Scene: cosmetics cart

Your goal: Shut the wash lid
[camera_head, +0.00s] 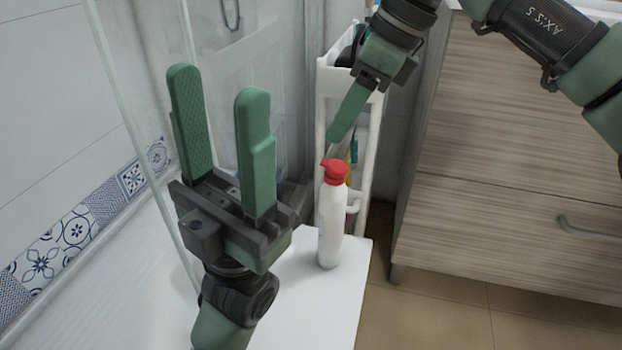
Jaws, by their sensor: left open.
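The wash is a white bottle (331,228) standing upright on a white flat surface (322,306), with a red lid (335,172) on top. The lid's red top juts to the left; I cannot tell for sure whether it is open or closed. My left gripper (219,83) is to the left of the bottle, fingers pointing up, wide apart and empty. My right gripper (345,118) comes down from the top, its green fingertip just above the red lid. It shows side-on as one finger, so its opening cannot be told. Contact with the lid is unclear.
A narrow white cart (322,95) with several items stands behind the bottle. A glass shower panel (135,130) is at left, near my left gripper. A wooden cabinet (515,150) with a metal handle (588,231) stands at right. The white surface in front of the bottle is clear.

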